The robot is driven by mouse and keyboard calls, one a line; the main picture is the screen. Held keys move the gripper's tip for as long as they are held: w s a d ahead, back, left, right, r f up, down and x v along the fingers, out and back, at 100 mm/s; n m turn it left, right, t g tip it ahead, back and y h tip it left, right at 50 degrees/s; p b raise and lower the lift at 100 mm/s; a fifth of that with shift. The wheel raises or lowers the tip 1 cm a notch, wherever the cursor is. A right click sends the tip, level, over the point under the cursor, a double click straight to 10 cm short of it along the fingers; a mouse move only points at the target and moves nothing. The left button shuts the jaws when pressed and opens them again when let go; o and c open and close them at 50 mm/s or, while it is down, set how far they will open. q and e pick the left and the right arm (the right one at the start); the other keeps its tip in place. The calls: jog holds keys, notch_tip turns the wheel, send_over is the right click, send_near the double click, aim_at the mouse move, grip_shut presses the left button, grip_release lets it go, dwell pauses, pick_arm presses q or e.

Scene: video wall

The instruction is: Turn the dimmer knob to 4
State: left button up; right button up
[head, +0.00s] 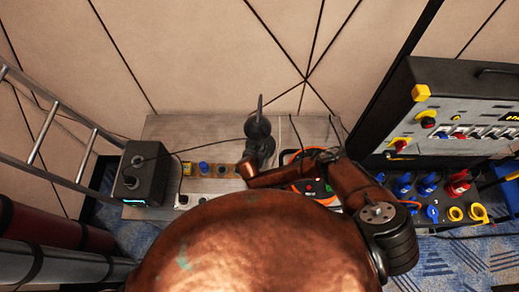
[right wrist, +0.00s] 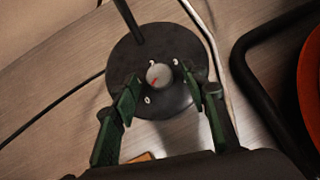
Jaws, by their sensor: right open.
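In the right wrist view the dimmer knob (right wrist: 158,76) is a small grey round knob with a red pointer mark toward its lower left. My right gripper (right wrist: 161,78) is open, with one green finger on each side of the knob in the picture and a visible gap on both sides. I cannot tell if the fingertips are down at knob height. My left gripper is out of view.
A dark box (head: 145,174) stands on the left of the grey table (head: 190,128). A blue knob (head: 204,167) is among small items near the lamp. An orange-and-black item (head: 290,157) lies right of it. A socket panel (head: 450,130) stands far right. A cable (right wrist: 50,112) runs left of the base.

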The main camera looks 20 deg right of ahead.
jog(key=c, duration=0.7)
grip_shut()
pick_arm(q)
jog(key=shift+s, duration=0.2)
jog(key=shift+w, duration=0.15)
pick_arm(e)
jog(key=shift+a, duration=0.1)
